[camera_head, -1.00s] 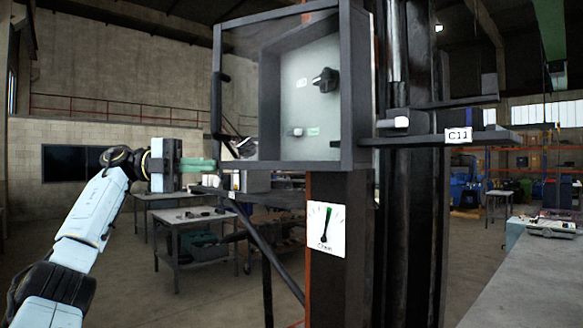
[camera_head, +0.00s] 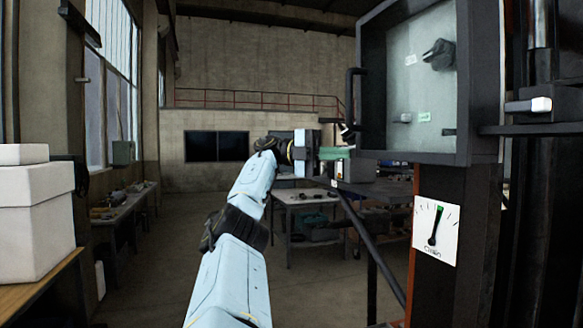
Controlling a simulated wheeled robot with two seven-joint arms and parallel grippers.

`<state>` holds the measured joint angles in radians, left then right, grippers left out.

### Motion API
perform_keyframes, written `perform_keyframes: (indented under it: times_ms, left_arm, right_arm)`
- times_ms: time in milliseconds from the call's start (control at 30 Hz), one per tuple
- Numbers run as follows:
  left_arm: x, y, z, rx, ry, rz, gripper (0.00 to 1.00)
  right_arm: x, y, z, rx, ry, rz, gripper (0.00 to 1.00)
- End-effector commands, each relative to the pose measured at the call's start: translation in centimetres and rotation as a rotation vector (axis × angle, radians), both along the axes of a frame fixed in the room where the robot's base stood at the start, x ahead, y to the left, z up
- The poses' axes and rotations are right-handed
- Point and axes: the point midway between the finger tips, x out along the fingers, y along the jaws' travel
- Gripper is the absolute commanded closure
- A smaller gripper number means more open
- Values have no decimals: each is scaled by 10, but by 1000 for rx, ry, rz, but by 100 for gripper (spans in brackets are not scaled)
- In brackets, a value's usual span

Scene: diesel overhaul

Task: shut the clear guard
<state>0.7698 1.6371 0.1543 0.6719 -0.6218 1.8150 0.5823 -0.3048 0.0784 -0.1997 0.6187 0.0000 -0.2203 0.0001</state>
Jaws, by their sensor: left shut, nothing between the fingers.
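The clear guard (camera_head: 400,75) is a see-through panel in a dark frame over the front of a dark wall-mounted box. Its left edge, with the black handle (camera_head: 350,96), now sits near the box's left side; I cannot tell whether a gap is left. Behind the panel show a black knob (camera_head: 440,54) and small labels. My left gripper (camera_head: 340,153), with greenish fingers, is shut and empty, just below the handle and the guard's lower left corner. I cannot tell whether it touches the guard. My right gripper is out of view.
A dial card (camera_head: 437,230) hangs on the post under the box. A slanted dark brace (camera_head: 372,250) runs below. A work table (camera_head: 305,197) stands behind my left arm. White boxes (camera_head: 35,215) sit at far left. The floor between is open.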

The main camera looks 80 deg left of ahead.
Motion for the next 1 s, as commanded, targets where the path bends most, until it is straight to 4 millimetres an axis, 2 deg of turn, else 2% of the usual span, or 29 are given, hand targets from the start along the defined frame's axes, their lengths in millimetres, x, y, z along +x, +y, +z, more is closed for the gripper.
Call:
perform_keyframes:
  times_ms: [367, 733, 1000]
  left_arm:
    - [0, 0, 6, 0, 1, 0, 100]
    - [0, 0, 55, 2, 4, 1, 100]
    - [-3, 2, 59, -4, 10, 5, 100]
  right_arm:
    - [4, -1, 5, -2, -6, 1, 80]
    - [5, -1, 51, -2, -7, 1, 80]
    - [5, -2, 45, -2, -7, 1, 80]
